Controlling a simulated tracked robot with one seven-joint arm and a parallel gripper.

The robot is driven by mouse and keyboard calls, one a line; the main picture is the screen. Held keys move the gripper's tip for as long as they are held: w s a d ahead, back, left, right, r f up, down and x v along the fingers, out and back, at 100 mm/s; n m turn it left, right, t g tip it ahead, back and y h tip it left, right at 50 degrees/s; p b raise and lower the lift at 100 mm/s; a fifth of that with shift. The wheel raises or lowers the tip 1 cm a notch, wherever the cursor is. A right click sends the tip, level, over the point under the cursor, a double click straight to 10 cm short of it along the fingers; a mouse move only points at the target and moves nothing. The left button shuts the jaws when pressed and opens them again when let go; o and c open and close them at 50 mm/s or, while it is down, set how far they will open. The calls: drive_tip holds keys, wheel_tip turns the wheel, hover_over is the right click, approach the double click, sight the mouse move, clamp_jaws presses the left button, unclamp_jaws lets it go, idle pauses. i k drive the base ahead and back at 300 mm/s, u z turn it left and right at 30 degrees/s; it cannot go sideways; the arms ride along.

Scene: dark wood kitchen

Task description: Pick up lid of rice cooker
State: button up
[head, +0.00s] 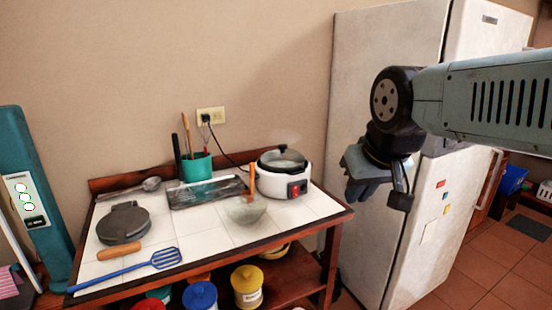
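The white rice cooker (292,185) stands at the right end of the tiled table, with a red switch panel on its front. Its lid (281,159) is dark-rimmed with a pale, glass-like middle and sits on top of the cooker. My gripper (358,192) hangs to the right of the cooker, apart from it, in front of the fridge.
A tray (207,192), a green utensil cup (196,168), a round iron (123,223) and a blue spatula (150,262) lie leftward. The fridge (385,110) stands right of the table.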

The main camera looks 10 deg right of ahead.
sight(282, 157)
drive_tip(key=k, duration=1.2)
drive_tip(key=z, duration=0.6)
drive_tip(key=i, duration=2.2)
drive_tip(key=u, duration=0.45)
drive_tip(key=k, duration=0.85)
drive_tip(key=u, duration=0.25)
drive_tip(key=i, duration=0.45)
